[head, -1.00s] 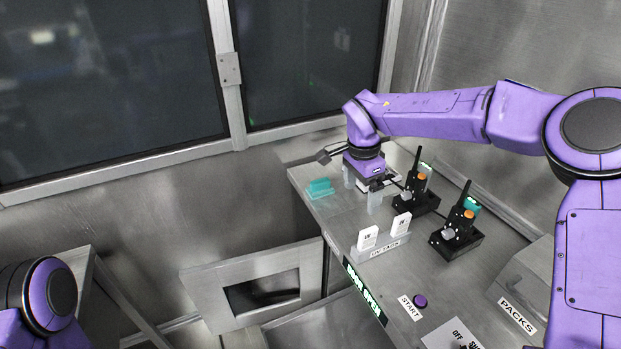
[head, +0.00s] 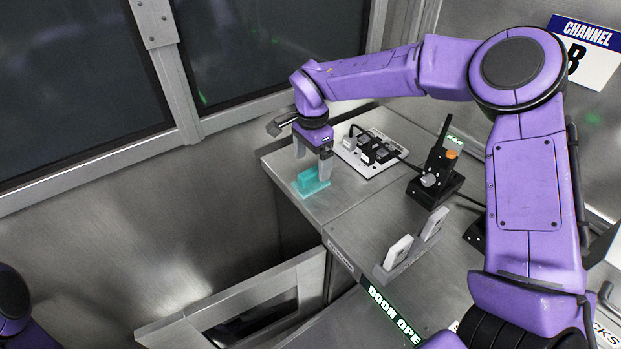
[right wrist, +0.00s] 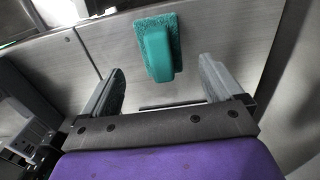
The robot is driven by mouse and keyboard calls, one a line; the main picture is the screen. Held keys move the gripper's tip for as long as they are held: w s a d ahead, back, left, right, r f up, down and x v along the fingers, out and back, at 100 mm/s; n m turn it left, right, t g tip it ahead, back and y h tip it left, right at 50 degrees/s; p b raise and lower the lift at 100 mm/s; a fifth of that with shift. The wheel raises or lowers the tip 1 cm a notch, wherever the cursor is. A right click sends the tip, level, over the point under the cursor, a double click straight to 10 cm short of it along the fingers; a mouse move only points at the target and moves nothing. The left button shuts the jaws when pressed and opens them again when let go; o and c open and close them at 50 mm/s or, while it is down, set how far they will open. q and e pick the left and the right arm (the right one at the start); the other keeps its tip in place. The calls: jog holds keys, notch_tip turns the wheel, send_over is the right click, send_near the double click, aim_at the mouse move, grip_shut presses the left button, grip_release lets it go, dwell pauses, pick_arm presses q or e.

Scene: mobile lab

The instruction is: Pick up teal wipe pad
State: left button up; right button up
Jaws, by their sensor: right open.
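The teal wipe pad (head: 312,182) lies on the metal counter near its far left corner, with a raised grip on top. In the right wrist view the pad (right wrist: 158,48) sits ahead of the gap between the fingers, apart from them. My right gripper (head: 312,165) is open and empty, pointing down, just behind and above the pad in the head view. Its two fingers also show in the right wrist view (right wrist: 163,88). My left gripper is out of view; only a piece of that arm shows at the lower left.
A radio in a black stand (head: 437,175) and a white plate with black sockets and a cable (head: 372,152) stand right of the gripper. A tag holder (head: 410,250) is nearer. The counter's left edge drops off close beside the pad.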

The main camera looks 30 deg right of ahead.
aim_at(311, 171)
notch_tip(311, 171, down, 6)
jog(key=shift+a+f+p, duration=0.1)
jog(key=shift+a+p, duration=0.05)
jog(key=shift+p, duration=0.15)
jog(key=c, duration=1.2)
jog(key=shift+c, duration=0.2)
notch_tip(311, 171, up, 4)
jog(key=shift+w+f, duration=0.1)
jog(key=shift+f, duration=0.15)
jog(key=s+r, duration=0.1)
jog(key=s+a+r, duration=0.2)
jog(key=r, duration=0.1)
jog(key=shift+s+b, duration=0.1)
jog(key=shift+b, duration=0.3)
jog(key=s+a+r+b, duration=0.1)
jog(key=s+a+r, duration=0.4)
jog(key=s, duration=0.4)
jog(key=shift+r, duration=0.35)
